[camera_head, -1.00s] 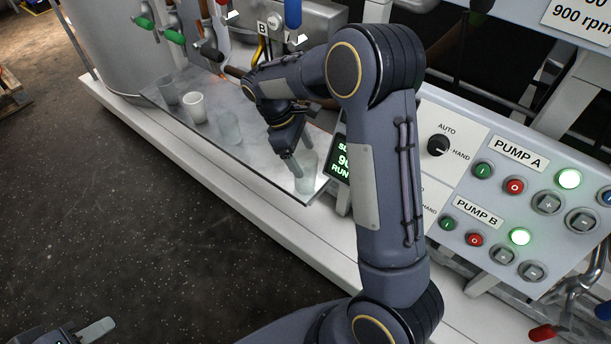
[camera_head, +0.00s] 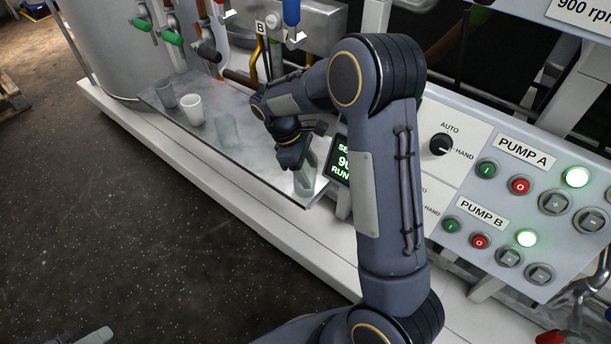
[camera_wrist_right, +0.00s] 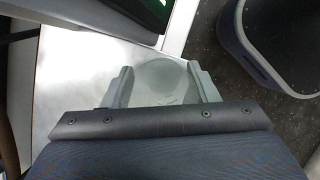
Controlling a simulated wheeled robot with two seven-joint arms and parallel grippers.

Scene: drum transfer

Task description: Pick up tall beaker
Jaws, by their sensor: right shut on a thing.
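The tall beaker (camera_head: 304,186), of clear glass, stands upright near the right end of the metal shelf. My right gripper (camera_head: 306,172) is at it, with the fingers on either side of the glass, shut on it. In the right wrist view the beaker (camera_wrist_right: 161,80) shows from above as a faint round shape between the two fingers of the right gripper (camera_wrist_right: 163,86). Whether its base touches the shelf is hard to tell. Of my left gripper, only a fingertip (camera_head: 97,336) shows at the bottom left edge, so its opening is hidden.
On the shelf (camera_head: 262,168) to the left stand another clear beaker (camera_head: 228,131), a white cup (camera_head: 193,109) and a greyish beaker (camera_head: 166,95). A small display (camera_head: 342,166) and the pump panel (camera_head: 470,185) are close on the right. Pipes and valves are behind.

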